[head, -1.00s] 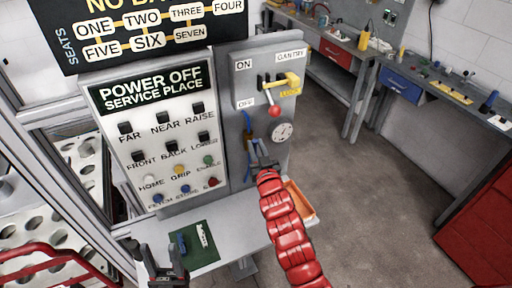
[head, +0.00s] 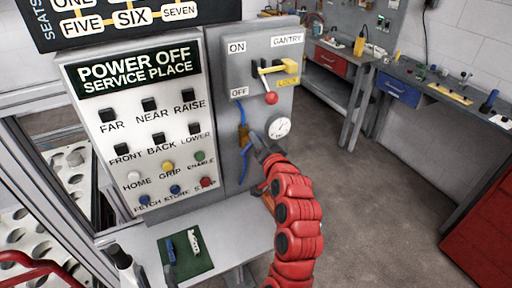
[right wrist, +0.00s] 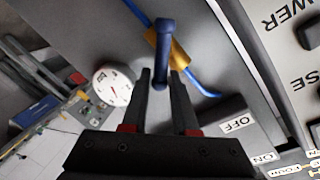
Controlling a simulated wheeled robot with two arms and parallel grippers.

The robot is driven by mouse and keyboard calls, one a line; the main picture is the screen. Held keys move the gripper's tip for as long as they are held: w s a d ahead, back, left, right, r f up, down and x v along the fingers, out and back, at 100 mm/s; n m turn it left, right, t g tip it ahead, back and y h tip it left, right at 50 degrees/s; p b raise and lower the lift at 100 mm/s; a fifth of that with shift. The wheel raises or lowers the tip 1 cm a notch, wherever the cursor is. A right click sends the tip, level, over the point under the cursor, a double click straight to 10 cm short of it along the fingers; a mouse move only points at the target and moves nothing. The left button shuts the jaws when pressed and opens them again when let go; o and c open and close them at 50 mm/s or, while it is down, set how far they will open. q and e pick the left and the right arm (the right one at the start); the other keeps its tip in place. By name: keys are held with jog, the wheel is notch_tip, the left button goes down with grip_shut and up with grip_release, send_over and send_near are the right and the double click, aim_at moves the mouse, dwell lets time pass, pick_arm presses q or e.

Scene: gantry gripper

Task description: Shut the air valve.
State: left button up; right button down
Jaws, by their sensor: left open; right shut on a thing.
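The air valve is a brass body (right wrist: 181,52) on a blue hose, with a blue lever (right wrist: 163,45). In the head view its brass part (head: 243,136) shows on the grey panel, left of the gauge. The lever lies at a slant to the hose in the right wrist view. My right gripper (right wrist: 164,88) is shut on the lever, whose lower end is between the fingers. In the head view my right gripper (head: 257,142) is at the valve and hides the lever. My left gripper (head: 146,266) is open and empty at the lower left, near the shelf.
A round gauge (head: 279,128) is right of the valve. Above is the gantry switch with a yellow part (head: 278,68) and red ball. A push-button panel (head: 150,140) stands left. A green mat (head: 188,258) with small items lies on the shelf.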

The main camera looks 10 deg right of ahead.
jog(key=shift+w+d+f+m+g+y+b, duration=0.1)
jog(key=shift+d+f+m+g+y, duration=0.15)
jog(key=shift+m, duration=0.9)
jog(key=shift+d+f+m+g+y+b, duration=0.15)
jog(key=shift+f+m+y, duration=0.2)
jog(key=shift+m, duration=0.75)
jog(key=shift+w+d+f+m+g+y+b, duration=0.1)
jog(key=shift+f+m+g+y, duration=0.15)
jog(key=shift+m, duration=0.9)
jog(key=c, duration=0.8)
grip_release()
jog(key=shift+s, duration=0.15)
